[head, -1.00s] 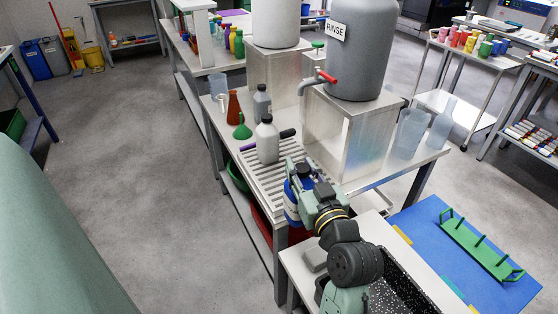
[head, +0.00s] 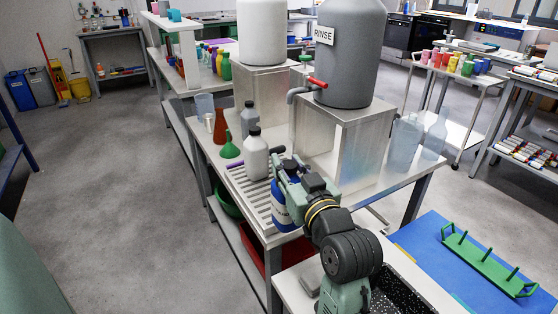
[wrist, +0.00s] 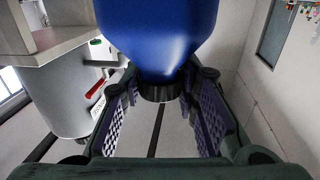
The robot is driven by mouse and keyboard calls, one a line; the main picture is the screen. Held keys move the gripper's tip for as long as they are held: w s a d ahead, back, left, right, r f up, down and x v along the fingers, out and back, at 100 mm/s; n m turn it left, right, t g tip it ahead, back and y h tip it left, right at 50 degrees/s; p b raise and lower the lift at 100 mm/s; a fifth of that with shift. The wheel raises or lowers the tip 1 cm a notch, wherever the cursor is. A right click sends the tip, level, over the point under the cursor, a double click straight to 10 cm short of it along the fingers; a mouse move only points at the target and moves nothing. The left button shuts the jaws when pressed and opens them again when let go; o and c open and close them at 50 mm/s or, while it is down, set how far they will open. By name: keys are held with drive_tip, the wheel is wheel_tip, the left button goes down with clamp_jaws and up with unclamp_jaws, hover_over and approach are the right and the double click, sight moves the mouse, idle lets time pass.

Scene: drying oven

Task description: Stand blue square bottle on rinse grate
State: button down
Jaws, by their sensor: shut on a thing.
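The blue square bottle (head: 282,207) has a white label and is at the near end of the slatted rinse grate (head: 247,193). It looks upright, and I cannot tell whether its base touches the grate. My gripper (head: 287,172) is shut on the bottle near its top. In the wrist view, the blue bottle (wrist: 158,35) shows upside down with its dark cap (wrist: 160,92) between the two fingers. The fingers partly hide the bottle's top in the head view.
A grey bottle (head: 256,156) stands on the grate's far part, near a green funnel (head: 229,150). The RINSE tank (head: 350,60) on its metal stand (head: 362,150) rises right of the grate. A green rack (head: 487,262) lies on a blue mat (head: 425,240) at right.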

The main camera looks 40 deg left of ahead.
drive_tip(key=w+a+f+p, duration=0.4)
drive_tip(key=w+a, duration=0.5)
drive_tip(key=shift+a+f, duration=0.3)
idle(0.3)
drive_tip(key=shift+f, duration=0.15)
drive_tip(key=c, duration=1.2)
unclamp_jaws()
drive_tip(key=shift+c, duration=0.2)
